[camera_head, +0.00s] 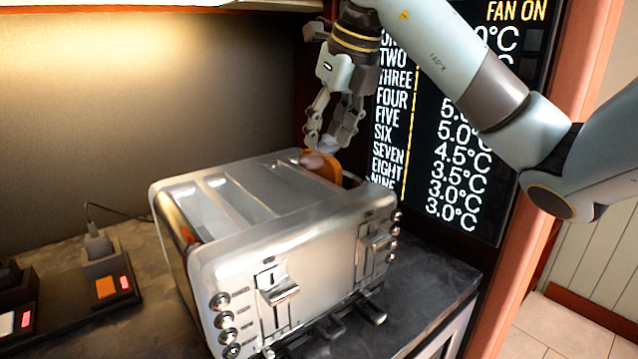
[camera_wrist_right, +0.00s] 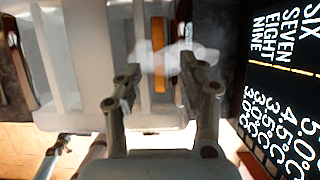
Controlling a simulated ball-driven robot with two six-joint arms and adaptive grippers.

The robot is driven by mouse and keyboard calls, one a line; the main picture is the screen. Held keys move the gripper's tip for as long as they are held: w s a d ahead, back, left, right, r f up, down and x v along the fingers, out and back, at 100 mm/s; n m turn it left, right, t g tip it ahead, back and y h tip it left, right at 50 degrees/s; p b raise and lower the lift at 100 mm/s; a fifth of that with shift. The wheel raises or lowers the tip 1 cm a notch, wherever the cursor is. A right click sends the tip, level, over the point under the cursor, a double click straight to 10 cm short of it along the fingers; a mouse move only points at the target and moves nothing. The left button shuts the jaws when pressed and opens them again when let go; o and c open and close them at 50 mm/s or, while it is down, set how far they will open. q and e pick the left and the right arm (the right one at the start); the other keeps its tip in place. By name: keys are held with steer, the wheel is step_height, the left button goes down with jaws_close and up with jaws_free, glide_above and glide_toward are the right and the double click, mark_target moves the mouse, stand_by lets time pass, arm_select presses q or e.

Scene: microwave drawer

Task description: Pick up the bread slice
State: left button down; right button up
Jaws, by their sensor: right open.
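The bread slice (camera_head: 322,167) is orange-brown and stands upright in the right-hand part of a silver toaster, its top sticking out of a slot. In the right wrist view the bread slice (camera_wrist_right: 158,50) shows as a narrow orange strip ahead of the fingers, partly behind a pale haze. The toaster (camera_head: 290,262) stands on the dark counter. My right gripper (camera_head: 328,138) is open just above the bread, fingers pointing down. In the wrist view the right gripper's fingertips (camera_wrist_right: 158,80) lie on either side of the strip, with no clear contact. My left gripper does not show.
The toaster's levers (camera_head: 280,290) and knobs face the front. Small dark devices with orange and red parts (camera_head: 108,288) sit on the counter at left. A display panel (camera_head: 450,130) stands close behind and right of the gripper. Bare counter (camera_head: 165,330) shows left of the toaster.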

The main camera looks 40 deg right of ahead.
mark_target(320, 153)
steer(key=x, duration=0.3)
steer(key=shift+w+f, duration=0.1)
steer(key=shift+f, duration=0.1)
steer(key=shift+c, duration=0.5)
jaws_close()
